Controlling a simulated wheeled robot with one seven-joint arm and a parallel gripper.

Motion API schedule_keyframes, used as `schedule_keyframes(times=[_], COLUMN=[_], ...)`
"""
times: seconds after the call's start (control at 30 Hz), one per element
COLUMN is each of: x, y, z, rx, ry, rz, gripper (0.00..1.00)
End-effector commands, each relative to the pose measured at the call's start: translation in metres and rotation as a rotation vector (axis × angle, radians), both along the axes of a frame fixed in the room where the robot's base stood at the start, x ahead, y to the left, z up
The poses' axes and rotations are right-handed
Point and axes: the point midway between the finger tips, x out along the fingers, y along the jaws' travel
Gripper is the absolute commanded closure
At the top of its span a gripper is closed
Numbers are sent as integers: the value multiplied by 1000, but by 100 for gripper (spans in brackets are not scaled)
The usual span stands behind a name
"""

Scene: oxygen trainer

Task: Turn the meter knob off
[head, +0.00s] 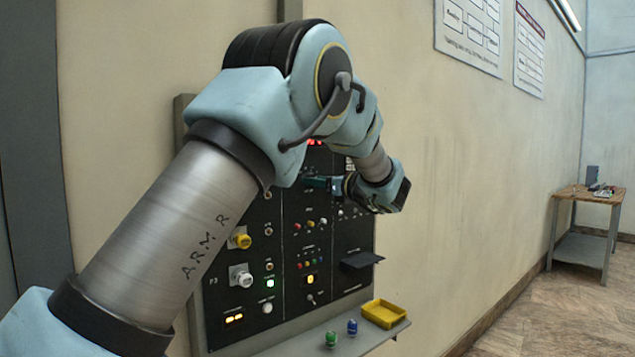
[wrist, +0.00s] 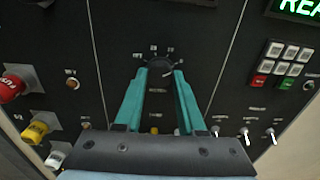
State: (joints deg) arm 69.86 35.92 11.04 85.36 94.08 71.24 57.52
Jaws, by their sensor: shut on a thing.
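The meter knob (wrist: 160,65) is a dark round knob on the black panel (wrist: 215,65), with small white scale marks around its upper side in the wrist view. My gripper (wrist: 160,73) has its two teal fingers on either side of the knob, shut on it at the tips. In the head view my gripper (head: 310,183) reaches the panel from the right, and my own arm covers part of the panel. The knob cannot be made out there. The way the knob points is too small to read.
In the wrist view, a red plug (wrist: 12,85) and a yellow plug (wrist: 35,132) stick out at left; toggle switches (wrist: 245,134) and a keypad (wrist: 283,62) are at right. A ledge below holds a yellow tray (head: 384,314), a green item (head: 331,338) and a blue item (head: 352,327).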

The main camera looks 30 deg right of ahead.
Motion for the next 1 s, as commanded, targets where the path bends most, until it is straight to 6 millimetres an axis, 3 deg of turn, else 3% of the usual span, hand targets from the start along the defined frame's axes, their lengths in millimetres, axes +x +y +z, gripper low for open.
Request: schedule_keyframes(times=[0.27, 0.67, 1.0], x=[0, 0, 0], y=[0, 0, 0], z=[0, -2, -7], rx=[0, -30, -233], ry=[0, -6, -46], rz=[0, 0, 0], gripper=[100, 100, 100])
